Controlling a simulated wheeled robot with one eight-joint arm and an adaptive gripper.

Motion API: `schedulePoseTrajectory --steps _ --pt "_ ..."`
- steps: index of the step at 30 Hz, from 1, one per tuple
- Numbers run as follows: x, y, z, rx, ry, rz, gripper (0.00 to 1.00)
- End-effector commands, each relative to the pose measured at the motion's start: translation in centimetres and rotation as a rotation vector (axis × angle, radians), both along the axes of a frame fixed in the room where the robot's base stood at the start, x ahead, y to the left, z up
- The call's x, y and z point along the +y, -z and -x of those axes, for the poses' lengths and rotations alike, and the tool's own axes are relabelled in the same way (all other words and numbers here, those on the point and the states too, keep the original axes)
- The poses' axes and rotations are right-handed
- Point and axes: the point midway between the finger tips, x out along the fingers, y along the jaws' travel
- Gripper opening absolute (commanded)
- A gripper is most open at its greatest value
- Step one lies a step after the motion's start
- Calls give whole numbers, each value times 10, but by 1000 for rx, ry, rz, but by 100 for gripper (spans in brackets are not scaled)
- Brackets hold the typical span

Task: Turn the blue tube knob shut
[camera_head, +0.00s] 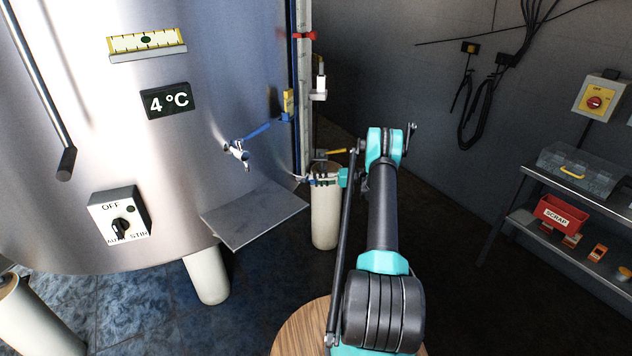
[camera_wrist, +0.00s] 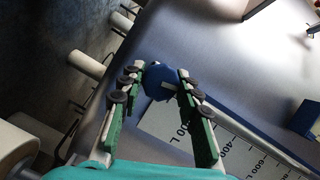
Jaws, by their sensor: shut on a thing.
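In the wrist view the blue tube knob (camera_wrist: 157,80) sits between the two green fingers of my gripper (camera_wrist: 160,72). The dark pads press on it from both sides, hiding its edges. A small pale part shows at its right side. In the head view my gripper (camera_head: 325,179) reaches left to the foot of the tall gauge beside the tank; the knob is too small there to make out clearly. The white litre scale (camera_wrist: 165,127) runs off to the lower right of the knob in the wrist view.
The steel tank (camera_head: 70,90) fills the left, with a blue-handled tap (camera_head: 238,150) above a sloping metal plate (camera_head: 254,214). A yellow-handled valve (camera_head: 332,152) sits just above my gripper. A pale tank leg (camera_head: 325,222) stands below. A shelf (camera_head: 575,187) is far right.

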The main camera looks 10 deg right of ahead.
Motion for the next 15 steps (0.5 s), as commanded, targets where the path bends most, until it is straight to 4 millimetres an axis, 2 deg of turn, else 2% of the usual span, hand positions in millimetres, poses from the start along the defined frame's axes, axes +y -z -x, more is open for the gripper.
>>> schedulePoseTrajectory --steps 15 --pt "-1 1 0 174 1 -121 4"
